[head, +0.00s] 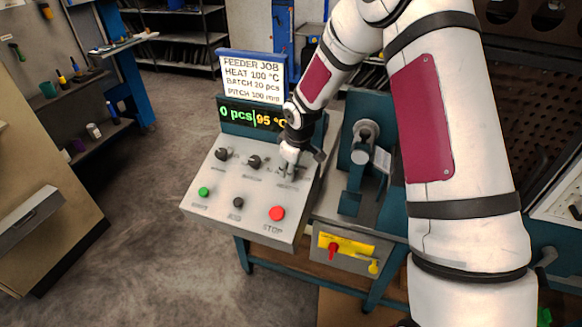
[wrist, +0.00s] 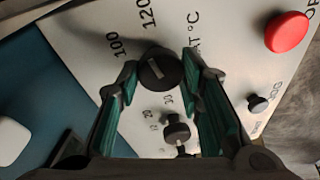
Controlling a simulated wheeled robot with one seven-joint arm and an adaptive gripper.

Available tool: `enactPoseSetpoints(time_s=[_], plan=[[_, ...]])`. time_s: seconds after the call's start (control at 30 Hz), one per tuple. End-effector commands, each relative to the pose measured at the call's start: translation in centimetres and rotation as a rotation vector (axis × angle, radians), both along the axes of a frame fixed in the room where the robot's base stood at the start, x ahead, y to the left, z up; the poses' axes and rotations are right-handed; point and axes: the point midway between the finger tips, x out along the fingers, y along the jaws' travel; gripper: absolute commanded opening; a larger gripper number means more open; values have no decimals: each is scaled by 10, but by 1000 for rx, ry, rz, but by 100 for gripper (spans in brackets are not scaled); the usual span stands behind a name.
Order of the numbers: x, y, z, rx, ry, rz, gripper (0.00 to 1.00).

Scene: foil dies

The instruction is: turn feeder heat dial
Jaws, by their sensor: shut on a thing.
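The heat dial (wrist: 160,70) is a round black knob with a pale pointer line, on the grey panel of the feeder console (head: 234,220). In the wrist view it sits between the fingertips of my gripper (wrist: 161,72), which is shut on it. Printed marks 100 and 120 and part of a "°C" label show beside it. In the head view my gripper (head: 289,160) reaches down to the right end of the knob row and hides the dial. The display (head: 250,115) reads 0 pcs and 95 °C. The sign (head: 252,78) reads HEAT 100 °C.
Two other black knobs (head: 221,154) (head: 254,162) stand left of my gripper. A green button (head: 204,191), a small black button (head: 238,202) and a red STOP button (head: 277,213) line the panel's front. A teal machine (head: 350,203) stands close on the right.

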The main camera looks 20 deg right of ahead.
Motion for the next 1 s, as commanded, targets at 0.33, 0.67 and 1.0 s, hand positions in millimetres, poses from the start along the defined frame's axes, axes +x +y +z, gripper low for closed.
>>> enactPoseSetpoints(time_s=[0.33,0.67,1.0], plan=[[-1,1,-1,50,-35,-193,6],[-2,1,-1,69,-46,-258,6],[-2,1,-1,69,-46,-261,6]])
